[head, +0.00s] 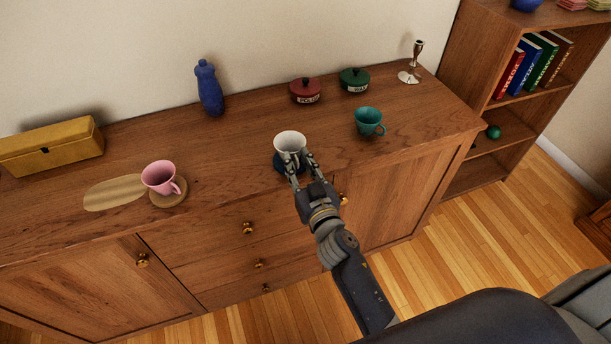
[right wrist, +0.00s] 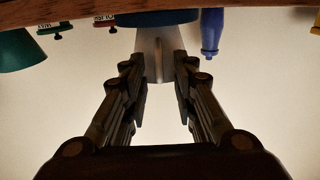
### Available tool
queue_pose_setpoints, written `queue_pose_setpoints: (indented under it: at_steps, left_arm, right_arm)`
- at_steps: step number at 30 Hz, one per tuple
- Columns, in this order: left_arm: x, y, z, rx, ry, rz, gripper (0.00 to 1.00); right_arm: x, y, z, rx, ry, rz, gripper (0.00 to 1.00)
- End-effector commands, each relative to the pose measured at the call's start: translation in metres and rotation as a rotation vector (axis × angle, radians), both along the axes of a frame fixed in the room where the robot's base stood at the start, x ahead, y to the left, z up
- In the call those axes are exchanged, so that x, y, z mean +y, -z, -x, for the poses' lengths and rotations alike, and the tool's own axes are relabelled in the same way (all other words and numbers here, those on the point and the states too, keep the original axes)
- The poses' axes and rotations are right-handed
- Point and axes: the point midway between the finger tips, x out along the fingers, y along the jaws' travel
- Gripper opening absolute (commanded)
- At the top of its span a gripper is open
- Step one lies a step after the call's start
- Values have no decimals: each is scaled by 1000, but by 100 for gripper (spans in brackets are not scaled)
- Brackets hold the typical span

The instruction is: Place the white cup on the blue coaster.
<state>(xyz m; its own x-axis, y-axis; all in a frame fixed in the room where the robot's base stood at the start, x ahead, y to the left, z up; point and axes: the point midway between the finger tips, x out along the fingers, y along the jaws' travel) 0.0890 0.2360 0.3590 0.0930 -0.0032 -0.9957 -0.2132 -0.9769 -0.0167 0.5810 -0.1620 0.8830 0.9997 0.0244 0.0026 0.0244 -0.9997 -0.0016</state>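The white cup (head: 290,142) stands upright over the dark blue coaster (head: 279,167) in the head view; its lower part is partly hidden by my fingers. My right gripper (head: 299,164) is at the cup's near side. In the right wrist view, which is upside down, the two fingers are apart. The cup (right wrist: 157,50) shows between the fingertips, a ridge like its handle in the middle, with the blue coaster (right wrist: 160,17) at its base. No finger visibly closes on the handle; contact with the cup's sides is hard to tell. My left gripper is not in view.
A teal cup (head: 369,121) stands to the right, a pink cup (head: 159,177) on a wooden coaster (head: 168,198) to the left. Behind are a blue bottle (head: 209,88), red pot (head: 305,92), green pot (head: 354,80) and candlestick (head: 411,66). A yellow box (head: 50,147) is far left.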

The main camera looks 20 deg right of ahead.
Motion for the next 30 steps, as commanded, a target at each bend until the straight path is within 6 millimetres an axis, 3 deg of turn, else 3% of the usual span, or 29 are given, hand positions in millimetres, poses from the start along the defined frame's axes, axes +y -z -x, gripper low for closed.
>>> queue_pose_setpoints:
  at_steps: [18, 30]
  left_arm:
    - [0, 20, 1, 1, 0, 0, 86]
    - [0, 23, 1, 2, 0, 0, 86]
  right_arm:
    - [-2, 2, 103, 2, 1, -3, 26]
    - [-3, 0, 120, 0, 0, 0, 26]
